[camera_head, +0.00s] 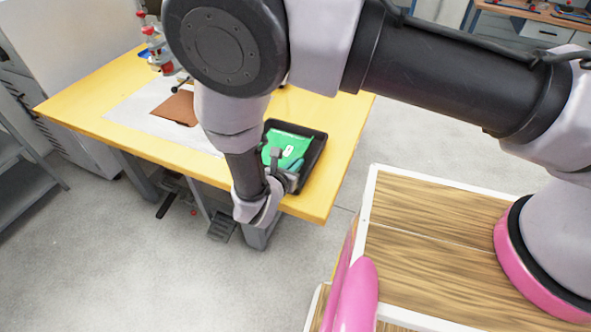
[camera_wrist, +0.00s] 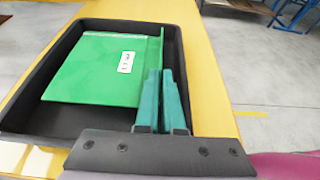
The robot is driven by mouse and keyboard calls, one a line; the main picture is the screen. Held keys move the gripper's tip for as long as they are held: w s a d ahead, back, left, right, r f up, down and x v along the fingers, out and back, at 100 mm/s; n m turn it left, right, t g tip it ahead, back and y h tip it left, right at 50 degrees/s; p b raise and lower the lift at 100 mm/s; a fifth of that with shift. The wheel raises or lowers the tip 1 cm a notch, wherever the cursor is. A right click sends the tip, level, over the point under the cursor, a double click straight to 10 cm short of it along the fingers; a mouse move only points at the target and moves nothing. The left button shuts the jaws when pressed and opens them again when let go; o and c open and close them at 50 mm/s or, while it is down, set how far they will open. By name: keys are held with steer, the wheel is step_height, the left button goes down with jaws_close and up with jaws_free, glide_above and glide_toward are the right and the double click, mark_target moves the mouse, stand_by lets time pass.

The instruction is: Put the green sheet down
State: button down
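The green sheet (camera_head: 288,148) is at the black tray on the yellow table, with a small white label on its face. In the wrist view the green sheet (camera_wrist: 95,70) lies nearly flat within the tray's outline, with a narrow upright strip along its right edge. My gripper (camera_wrist: 161,75) has its two teal fingers close together around that strip, so it looks shut on the sheet. In the head view my gripper (camera_head: 294,167) is over the tray's near right part. I cannot tell whether the sheet's underside touches the tray floor.
The black tray (camera_wrist: 22,88) has raised walls and sits near the right end of the yellow table (camera_head: 330,150). A brown sheet (camera_head: 176,108) lies on a white mat (camera_head: 130,108) to the left, near a stand with red parts (camera_head: 152,45). Floor is open right of the table.

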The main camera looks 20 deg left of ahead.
steer(key=shift+f, duration=1.5)
steer(key=c, duration=1)
jaws_free()
steer(key=shift+f, duration=0.1)
steer(key=shift+c, duration=0.2)
steer(key=shift+r, duration=0.2)
steer(key=v, duration=1.2)
